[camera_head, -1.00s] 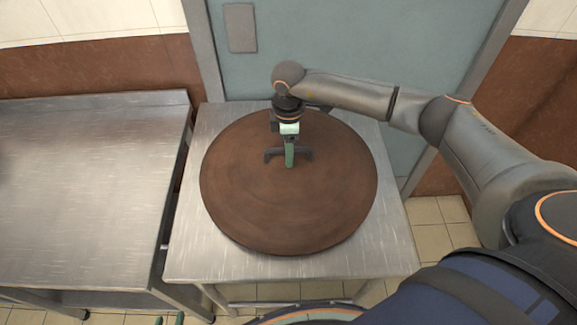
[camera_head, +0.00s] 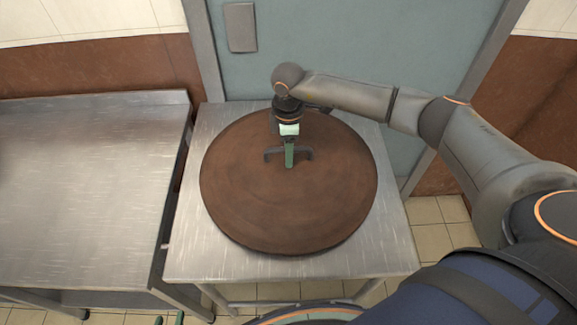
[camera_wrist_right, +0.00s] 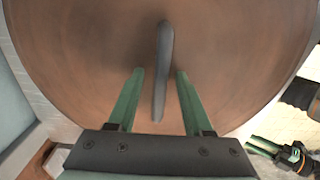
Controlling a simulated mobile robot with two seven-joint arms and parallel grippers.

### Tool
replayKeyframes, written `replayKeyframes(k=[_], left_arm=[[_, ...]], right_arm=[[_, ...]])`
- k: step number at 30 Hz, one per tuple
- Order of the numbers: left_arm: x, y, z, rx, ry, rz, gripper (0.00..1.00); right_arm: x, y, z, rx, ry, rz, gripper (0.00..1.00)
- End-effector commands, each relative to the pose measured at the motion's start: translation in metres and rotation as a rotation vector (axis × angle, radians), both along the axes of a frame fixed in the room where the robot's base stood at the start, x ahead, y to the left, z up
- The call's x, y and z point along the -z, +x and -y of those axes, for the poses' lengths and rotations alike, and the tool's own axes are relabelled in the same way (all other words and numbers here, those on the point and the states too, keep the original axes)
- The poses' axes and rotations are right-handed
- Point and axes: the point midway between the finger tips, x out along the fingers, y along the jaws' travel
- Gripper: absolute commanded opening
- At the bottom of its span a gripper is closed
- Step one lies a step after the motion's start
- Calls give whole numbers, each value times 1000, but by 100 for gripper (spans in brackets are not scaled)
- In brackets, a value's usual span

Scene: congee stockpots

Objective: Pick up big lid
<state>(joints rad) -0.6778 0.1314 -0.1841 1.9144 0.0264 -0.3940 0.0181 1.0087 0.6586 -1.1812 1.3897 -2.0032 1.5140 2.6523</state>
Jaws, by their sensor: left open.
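The big lid (camera_head: 290,220) is a large round brown disc lying flat on a metal table. Its dark bar handle (camera_head: 306,153) stands at the lid's middle, partly hidden by my right gripper (camera_head: 289,163). In the right wrist view, the handle (camera_wrist_right: 161,80) runs between the two green fingers of my right gripper (camera_wrist_right: 159,70). Those fingers are apart, with a visible gap on each side of the handle.
The lid covers most of the small metal table (camera_head: 200,262). A longer, bare metal table (camera_head: 80,200) stands to the left across a narrow gap. A blue-grey door (camera_head: 350,40) is close behind the lid. Tiled floor shows at the right.

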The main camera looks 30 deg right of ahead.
Motion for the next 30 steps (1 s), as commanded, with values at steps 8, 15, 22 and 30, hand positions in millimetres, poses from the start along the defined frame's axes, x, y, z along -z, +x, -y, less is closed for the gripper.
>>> replayKeyframes(k=[8,15,22,30], left_arm=[[0,0,0,0,0,0,48],[0,0,0,0,0,0,48],[0,0,0,0,0,-1,48],[0,0,0,0,0,-1,48]], right_arm=[[0,0,0,0,0,0,18],[0,0,0,0,0,0,0],[0,0,0,0,0,0,0],[0,0,0,0,0,0,0]])
